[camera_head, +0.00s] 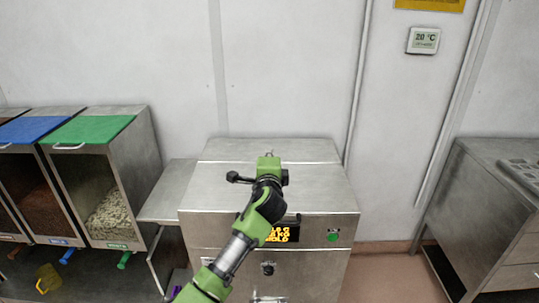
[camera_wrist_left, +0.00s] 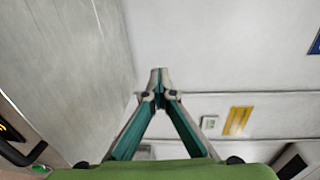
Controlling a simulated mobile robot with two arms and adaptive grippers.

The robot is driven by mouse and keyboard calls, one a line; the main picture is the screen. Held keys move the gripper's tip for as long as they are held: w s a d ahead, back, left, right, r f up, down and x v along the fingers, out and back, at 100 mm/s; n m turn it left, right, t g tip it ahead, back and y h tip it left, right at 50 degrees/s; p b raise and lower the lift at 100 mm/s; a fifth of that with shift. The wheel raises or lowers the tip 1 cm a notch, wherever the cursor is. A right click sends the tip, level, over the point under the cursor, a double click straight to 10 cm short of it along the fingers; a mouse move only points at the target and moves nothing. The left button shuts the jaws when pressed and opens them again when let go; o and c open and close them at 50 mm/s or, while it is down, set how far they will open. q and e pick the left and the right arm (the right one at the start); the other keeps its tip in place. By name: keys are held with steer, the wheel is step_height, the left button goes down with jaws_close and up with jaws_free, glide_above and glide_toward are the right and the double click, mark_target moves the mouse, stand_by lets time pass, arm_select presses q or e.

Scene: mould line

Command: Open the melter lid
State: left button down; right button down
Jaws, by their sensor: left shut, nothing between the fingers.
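The melter (camera_head: 225,232) is a steel box in the middle of the head view, with an orange display (camera_head: 279,233) and a green button (camera_head: 333,236). Its steel lid (camera_head: 318,190) lies flat and looks closed. The lid's dark front handle is mostly hidden behind my arm; a dark handle (camera_wrist_left: 14,152) shows at the lower left of the left wrist view. My left gripper (camera_head: 270,155) is over the lid, towards its back edge. In the left wrist view its fingers (camera_wrist_left: 160,76) meet at the tips, empty. My right gripper is not in view.
Bins with a blue lid (camera_head: 34,128) and a green lid (camera_head: 90,129) stand at the left. A steel side shelf (camera_head: 166,195) lies between them and the melter. A steel cabinet (camera_head: 480,200) stands at the right, with open floor (camera_head: 390,275) before it. A wall is behind.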

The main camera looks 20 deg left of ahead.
arm_select(q)
steer(key=c, duration=2.4)
jaws_free()
steer(key=v, duration=1.2)
steer(key=shift+c, duration=0.2)
